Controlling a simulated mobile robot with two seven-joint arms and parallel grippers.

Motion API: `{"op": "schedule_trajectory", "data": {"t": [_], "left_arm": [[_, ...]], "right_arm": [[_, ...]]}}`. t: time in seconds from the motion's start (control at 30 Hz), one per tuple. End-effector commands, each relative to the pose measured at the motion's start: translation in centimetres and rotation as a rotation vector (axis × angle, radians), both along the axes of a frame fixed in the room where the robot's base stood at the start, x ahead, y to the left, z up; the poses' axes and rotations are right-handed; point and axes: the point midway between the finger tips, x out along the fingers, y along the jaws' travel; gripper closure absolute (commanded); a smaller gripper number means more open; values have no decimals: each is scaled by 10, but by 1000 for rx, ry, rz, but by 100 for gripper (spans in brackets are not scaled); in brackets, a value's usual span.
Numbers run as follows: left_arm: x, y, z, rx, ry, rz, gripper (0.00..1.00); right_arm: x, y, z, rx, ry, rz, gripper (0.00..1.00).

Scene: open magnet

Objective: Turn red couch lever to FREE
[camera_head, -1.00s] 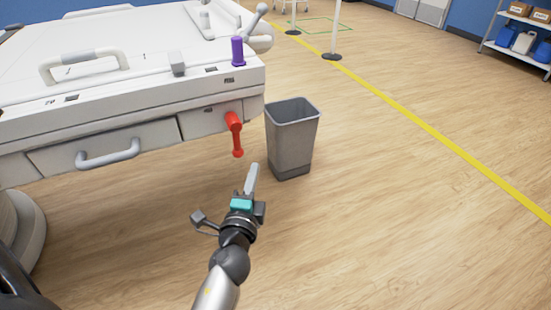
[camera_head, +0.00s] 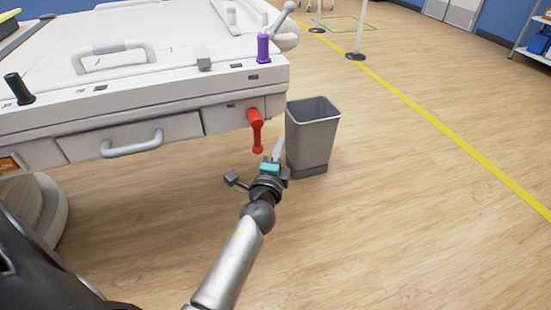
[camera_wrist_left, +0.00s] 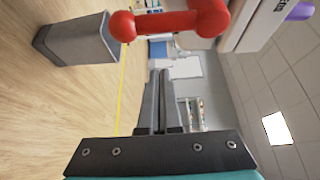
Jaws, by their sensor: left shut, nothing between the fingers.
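The red couch lever (camera_head: 255,131) hangs down from the right end of the white couch's front (camera_head: 190,88). In the left wrist view the red lever (camera_wrist_left: 175,22) lies across the top, near the camera. My left gripper (camera_head: 279,147) is shut and empty, just to the right of the lever's lower end and apart from it in the head view. Its two fingers (camera_wrist_left: 160,98) lie together in the wrist view, with a gap showing between them and the lever. My right gripper is not in view.
A grey waste bin (camera_head: 311,138) stands close behind and right of my left gripper. A purple knob (camera_head: 263,48) and a black knob (camera_head: 18,88) stand on the couch edge. A drawer handle (camera_head: 132,145) sticks out at left. Open floor lies to the right.

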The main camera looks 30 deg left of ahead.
Motion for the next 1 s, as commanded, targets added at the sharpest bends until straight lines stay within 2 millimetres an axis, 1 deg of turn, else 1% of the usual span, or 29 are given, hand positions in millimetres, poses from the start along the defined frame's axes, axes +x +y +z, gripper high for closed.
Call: {"op": "schedule_trajectory", "data": {"t": [0.03,0.07,0.1,0.2,0.4,1.0], "left_arm": [[9,3,0,1,-1,0,100],[13,5,0,1,-2,1,100],[12,9,-1,2,3,2,100],[-1,22,0,3,2,1,100],[-11,34,0,0,0,1,100],[-13,36,1,8,11,1,100]], "right_arm": [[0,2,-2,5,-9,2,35],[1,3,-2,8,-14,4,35],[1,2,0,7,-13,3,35],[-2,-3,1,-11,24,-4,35],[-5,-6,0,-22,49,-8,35],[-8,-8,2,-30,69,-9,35]]}}
